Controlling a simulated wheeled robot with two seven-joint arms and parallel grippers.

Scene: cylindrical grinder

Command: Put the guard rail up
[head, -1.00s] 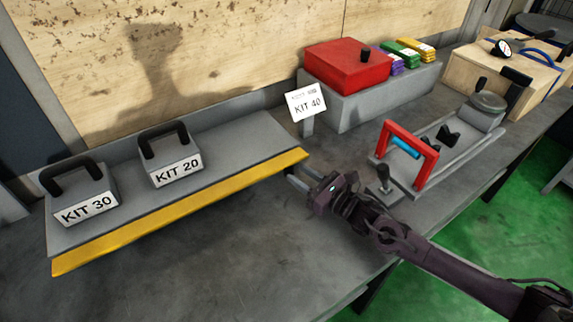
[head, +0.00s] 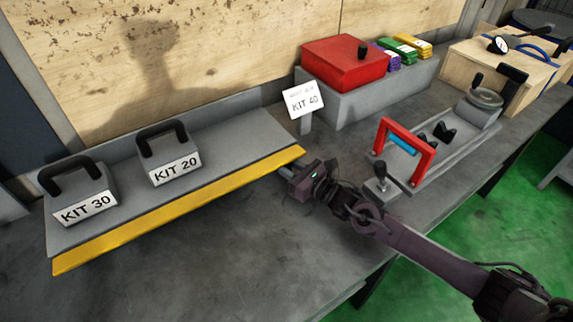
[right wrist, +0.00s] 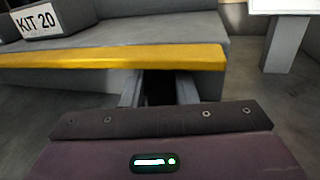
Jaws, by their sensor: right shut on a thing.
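The guard rail appears to be the long yellow bar (head: 180,212) along the front edge of the grey shelf. It hangs low, sloping down in front of the shelf. My right gripper (head: 284,171) is at the bar's right end. In the right wrist view the yellow bar (right wrist: 120,57) crosses just beyond the fingers (right wrist: 158,88), which reach under its lower edge. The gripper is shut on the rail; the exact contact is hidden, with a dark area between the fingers. My left gripper is not in view.
The grey shelf (head: 235,135) carries the KIT 30 block (head: 82,197) and KIT 20 block (head: 170,160). A KIT 40 sign (head: 304,101) stands at its right end. The bench front (head: 215,255) is clear.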

